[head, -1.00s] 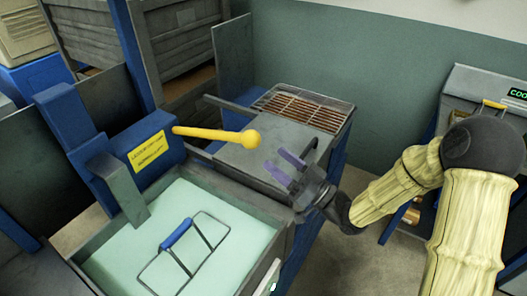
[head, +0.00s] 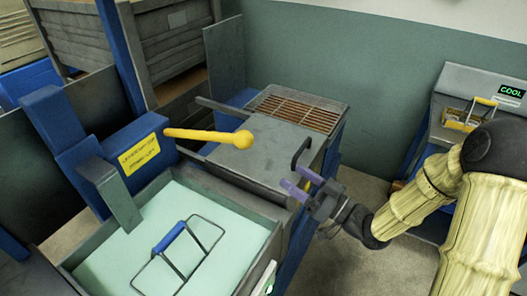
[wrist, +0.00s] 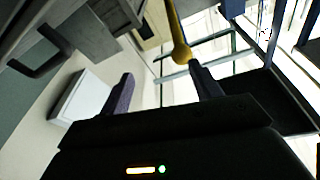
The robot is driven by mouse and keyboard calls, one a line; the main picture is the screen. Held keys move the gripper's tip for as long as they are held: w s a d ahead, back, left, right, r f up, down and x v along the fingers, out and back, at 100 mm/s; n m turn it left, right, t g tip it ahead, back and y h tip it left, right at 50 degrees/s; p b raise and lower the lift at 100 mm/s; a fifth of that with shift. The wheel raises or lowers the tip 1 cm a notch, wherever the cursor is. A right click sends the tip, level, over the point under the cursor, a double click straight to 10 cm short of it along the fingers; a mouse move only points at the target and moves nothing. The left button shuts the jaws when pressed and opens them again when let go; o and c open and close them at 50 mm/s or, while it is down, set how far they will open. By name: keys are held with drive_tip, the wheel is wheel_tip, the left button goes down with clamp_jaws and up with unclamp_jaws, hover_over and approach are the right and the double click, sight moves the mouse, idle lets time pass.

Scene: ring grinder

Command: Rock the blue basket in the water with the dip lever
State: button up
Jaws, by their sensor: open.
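The dip lever (head: 205,135) is a yellow bar with a ball end. It sticks out to the right from a blue housing with a yellow label, above the tank. It also shows in the wrist view (wrist: 178,38). The blue basket (head: 170,237) shows as a wire frame with a blue grip, in the pale green water of the tank (head: 105,262). What lies below the water is hidden. My gripper (head: 292,180) is open and empty, with purple fingers, to the right of the lever's ball and lower in the picture, apart from it.
A grey bench (head: 255,145) with a brown grate (head: 300,112) stands behind the tank. A dark handle (head: 300,150) is close to my gripper. A machine with a green COOL display (head: 511,91) and a small yellow-handled basket (head: 468,115) stands at right.

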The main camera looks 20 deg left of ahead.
drive_tip(key=w+d+f+m+t+h, duration=0.2)
drive_tip(key=w+d+f+m+h, duration=0.15)
drive_tip(key=d+h, duration=0.35)
drive_tip(key=w+d+f+m+t+h, duration=0.2)
drive_tip(key=d+f+h, duration=0.2)
drive_tip(key=d+h, duration=0.3)
drive_tip(key=s+d+m+g+h, duration=0.5)
drive_tip(key=s+d, duration=0.6)
drive_tip(key=s, duration=0.3)
drive_tip(key=shift+s+d+r+m+g+h, duration=0.3)
drive_tip(key=shift+s+d+m+g, duration=0.1)
drive_tip(key=shift+m+g, duration=0.45)
drive_tip(key=shift+w, duration=0.1)
drive_tip(key=shift+c, duration=0.4)
